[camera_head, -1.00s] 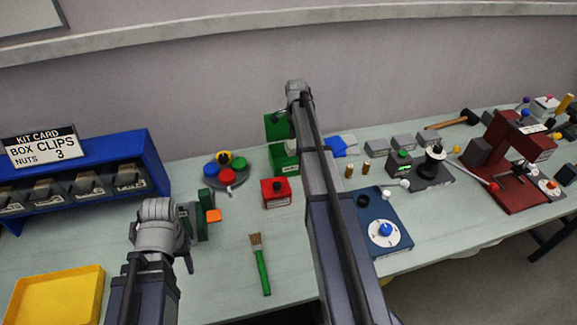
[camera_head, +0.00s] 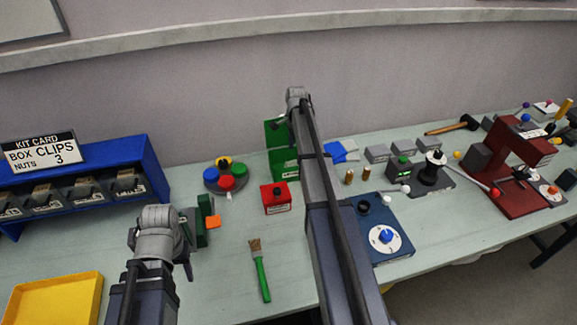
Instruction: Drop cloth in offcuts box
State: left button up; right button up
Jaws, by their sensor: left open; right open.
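A green box (camera_head: 285,168) with a raised green lid stands at the back middle of the bench; its label is too small to read, and my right arm hides part of it. My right gripper (camera_head: 282,119) is open at the top of the box, mostly hidden by its own arm. A blue and white folded item (camera_head: 342,151), possibly cloth, lies flat right of my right arm. I cannot see any cloth inside the box. My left gripper (camera_head: 186,245) is open and empty, low over the bench beside a green clamp-like fixture (camera_head: 203,222) with an orange piece.
A red box (camera_head: 276,199) stands in front of the green box. A green-handled brush (camera_head: 260,271) lies near the front. A yellow tray (camera_head: 54,300) and blue bin rack (camera_head: 150,165) are left. A blue dial plate (camera_head: 388,222) and red press (camera_head: 500,165) are right.

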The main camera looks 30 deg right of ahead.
pick_arm(q)
notch_tip(320, 180, up, 8)
jog(key=p, duration=0.7)
jog(key=shift+f, duration=0.25)
pick_arm(e)
notch_tip(320, 180, up, 8)
jog(key=shift+f, duration=0.2)
jog(key=shift+f, duration=0.1)
